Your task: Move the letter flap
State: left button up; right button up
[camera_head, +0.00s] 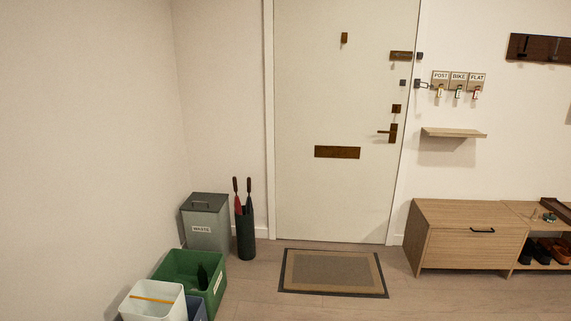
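The letter flap (337,152) is a dark brown horizontal plate in the middle of the white door (340,200). It looks flush with the door; whether it is tilted at all is too small to tell. The door is closed, with a brown lever handle (388,132) at its right edge. Neither of my grippers is in view.
A doormat (333,283) lies before the door. An umbrella stand (245,235), a grey waste bin (206,232) and a green crate (180,266) stand at the left. A wooden cabinet (460,247) stands at the right. The floor around the mat is clear.

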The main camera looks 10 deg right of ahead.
aim_at(337, 152)
jog(key=i+l+z, duration=0.4)
jog(key=i, duration=0.5)
jog(key=i+z, duration=0.35)
jog(key=i, duration=0.5)
